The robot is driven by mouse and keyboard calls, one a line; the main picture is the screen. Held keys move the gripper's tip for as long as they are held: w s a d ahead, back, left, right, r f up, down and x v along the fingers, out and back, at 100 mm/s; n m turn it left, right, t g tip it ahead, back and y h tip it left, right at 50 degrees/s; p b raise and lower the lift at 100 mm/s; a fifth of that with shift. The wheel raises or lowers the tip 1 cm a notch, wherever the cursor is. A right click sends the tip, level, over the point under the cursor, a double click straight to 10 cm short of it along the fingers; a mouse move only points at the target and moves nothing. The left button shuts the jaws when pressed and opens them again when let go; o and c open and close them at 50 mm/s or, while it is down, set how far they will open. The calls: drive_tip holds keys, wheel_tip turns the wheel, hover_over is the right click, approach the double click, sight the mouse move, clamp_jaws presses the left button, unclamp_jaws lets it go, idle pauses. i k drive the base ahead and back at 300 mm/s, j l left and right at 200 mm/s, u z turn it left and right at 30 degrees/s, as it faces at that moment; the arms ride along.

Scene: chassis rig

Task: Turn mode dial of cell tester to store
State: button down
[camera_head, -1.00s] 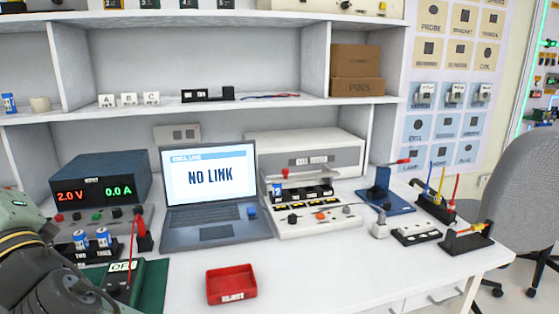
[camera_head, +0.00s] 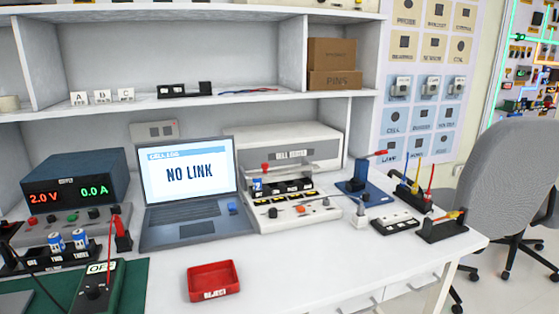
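The cell tester (camera_head: 292,214) is a white bench unit right of the laptop, with a raised back box and a low sloped front panel. Its row of slots holds a small blue-and-white cell (camera_head: 257,185) at the left end. My gripper is not in view.
A laptop (camera_head: 190,222) reading "NO LINK" stands left of the tester. A red tray (camera_head: 213,281) lies in front. A dark meter (camera_head: 97,289) reading "OFF" and a power supply (camera_head: 74,181) are at left. Lead stands and a chair (camera_head: 505,180) are at right.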

sight(273, 211)
drive_tip(key=l+u, duration=0.3)
drive_tip(key=l, duration=0.45)
drive_tip(key=k+l+u, duration=0.1)
drive_tip(key=l+u, duration=0.2)
drive_tip(key=l, duration=0.45)
drive_tip(key=i, duration=0.5)
